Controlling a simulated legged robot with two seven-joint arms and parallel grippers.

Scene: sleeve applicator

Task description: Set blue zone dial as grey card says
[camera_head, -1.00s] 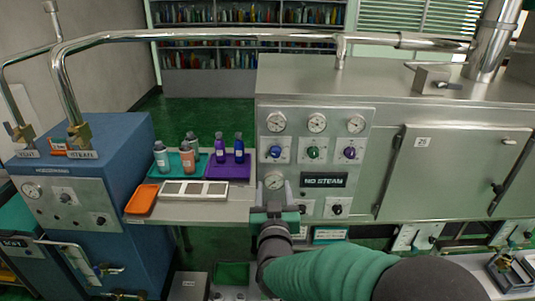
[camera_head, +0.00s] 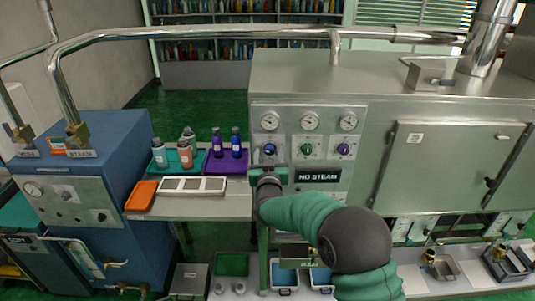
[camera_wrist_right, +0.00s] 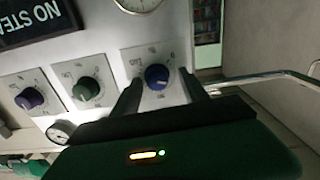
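The blue zone dial (camera_head: 269,149) is the leftmost of three dials on the steel machine's front panel. My right gripper (camera_head: 268,172) is just below and in front of it in the head view. In the right wrist view, the blue dial (camera_wrist_right: 157,77) shows between the two dark fingertips of my open right gripper (camera_wrist_right: 160,86). I cannot tell whether either finger touches it. The dial's scale marks are too small to read surely. I cannot make out a grey card. My left gripper is not in view.
The green dial (camera_head: 306,149) and purple dial (camera_head: 343,149) sit right of the blue one, below round gauges. A "NO STEAM" sign (camera_head: 318,175) is lower down. A side shelf holds bottles on a teal tray (camera_head: 202,158) and a purple tray (camera_head: 226,166).

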